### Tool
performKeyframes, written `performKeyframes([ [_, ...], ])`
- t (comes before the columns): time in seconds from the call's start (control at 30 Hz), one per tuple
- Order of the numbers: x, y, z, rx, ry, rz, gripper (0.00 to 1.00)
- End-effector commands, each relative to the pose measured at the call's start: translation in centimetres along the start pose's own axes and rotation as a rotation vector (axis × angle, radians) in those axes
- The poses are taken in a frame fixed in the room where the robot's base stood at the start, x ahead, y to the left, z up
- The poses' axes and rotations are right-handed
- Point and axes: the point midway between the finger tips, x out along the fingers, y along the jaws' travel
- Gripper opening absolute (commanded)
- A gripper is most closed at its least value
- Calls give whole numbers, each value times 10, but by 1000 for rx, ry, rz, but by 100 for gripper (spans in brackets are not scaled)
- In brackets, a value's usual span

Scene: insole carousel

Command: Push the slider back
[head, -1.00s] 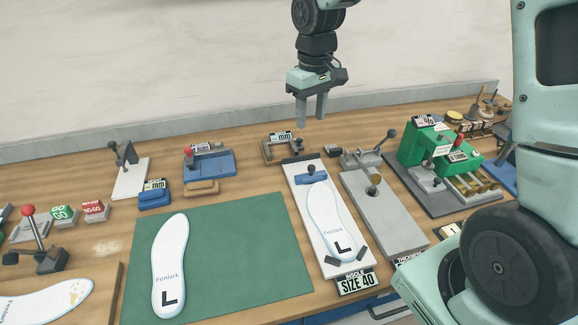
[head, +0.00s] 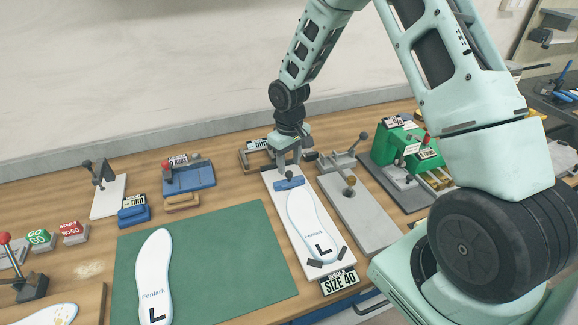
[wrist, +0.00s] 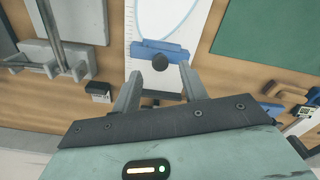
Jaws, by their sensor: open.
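The blue slider (head: 289,184) sits across the white size gauge (head: 276,208), at the far end beyond the toe of a white insole (head: 312,222) marked L. The slider also shows in the wrist view (wrist: 180,54), with a dark knob. My gripper (head: 289,168) is open and pointing down over the far end of the gauge, close to the slider. In the wrist view its two fingers (wrist: 172,68) reach toward the slider on either side of the knob, with nothing held. I cannot tell whether they touch the slider.
A grey thickness fixture (head: 360,215) with levers stands right of the gauge. A green mat (head: 200,260) with another insole (head: 154,275) lies to the left. A green machine (head: 395,145) stands further right.

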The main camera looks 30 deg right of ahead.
Motion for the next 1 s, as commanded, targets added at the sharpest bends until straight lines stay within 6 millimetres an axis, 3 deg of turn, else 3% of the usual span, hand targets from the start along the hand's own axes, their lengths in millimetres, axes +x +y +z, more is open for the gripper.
performKeyframes([
  [0.23, 26, 0, 0, -1, 0, 0, 43],
  [0.57, 31, 0, -1, -1, 2, 1, 43],
  [0.6, 31, 0, -1, -1, 2, 1, 40],
  [0.73, 31, 0, 0, -1, 1, 0, 4],
  [0.77, 31, 0, 0, -1, 1, 0, 0],
  [1.0, 31, 3, -8, -1, 2, 2, 0],
])
